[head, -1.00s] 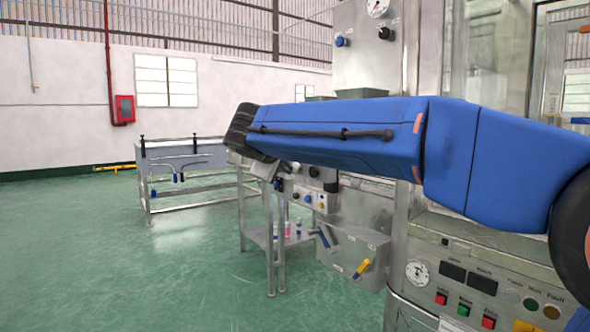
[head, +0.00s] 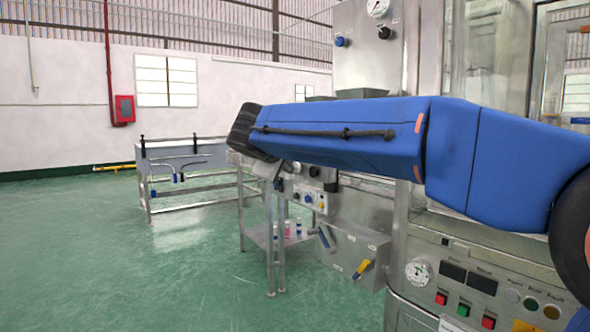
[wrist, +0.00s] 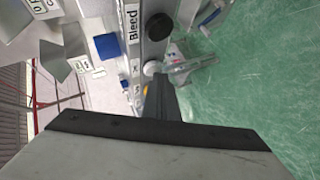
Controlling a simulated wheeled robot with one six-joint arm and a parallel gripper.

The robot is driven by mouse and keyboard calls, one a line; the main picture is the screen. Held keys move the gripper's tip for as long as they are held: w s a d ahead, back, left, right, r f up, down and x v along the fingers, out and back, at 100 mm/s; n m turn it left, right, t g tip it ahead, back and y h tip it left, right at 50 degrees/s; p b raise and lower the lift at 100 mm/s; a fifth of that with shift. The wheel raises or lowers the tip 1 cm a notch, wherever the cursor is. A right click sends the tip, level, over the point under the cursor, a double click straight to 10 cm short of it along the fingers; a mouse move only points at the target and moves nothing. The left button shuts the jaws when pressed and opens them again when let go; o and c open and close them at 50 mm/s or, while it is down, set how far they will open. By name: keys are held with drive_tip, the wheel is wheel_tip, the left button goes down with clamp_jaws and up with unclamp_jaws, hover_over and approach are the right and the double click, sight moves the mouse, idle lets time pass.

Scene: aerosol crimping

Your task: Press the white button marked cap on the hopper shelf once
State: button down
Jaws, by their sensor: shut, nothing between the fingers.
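A round white button (wrist: 152,68) shows in the wrist view on the edge of a grey metal panel (wrist: 134,48), beside a small label that is too small to read. My gripper (wrist: 161,80) is shut and empty. Its dark fingertips are right at the white button in the picture; I cannot tell whether they touch it. In the head view my blue arm reaches left, and my gripper (head: 279,183) is mostly hidden behind it, near the small control panel (head: 312,197).
A black knob (wrist: 158,27) by the label "Bleed" and a blue knob (wrist: 108,46) are close by. A yellow part shows beside my fingers. A yellow-handled lever (head: 362,268) sits lower on the machine. Green floor (head: 190,270) is open at left.

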drive_tip(key=shift+w+d, duration=0.15)
drive_tip(key=shift+d, duration=0.1)
drive_tip(key=shift+a, duration=0.15)
idle(0.5)
drive_tip(key=shift+s+a, duration=0.55)
drive_tip(key=shift+a, duration=0.1)
drive_tip(key=s+a, duration=0.1)
drive_tip(key=a, duration=0.1)
drive_tip(key=s+a, duration=0.1)
drive_tip(key=a, duration=0.1)
drive_tip(key=shift+s, duration=0.4)
idle(0.4)
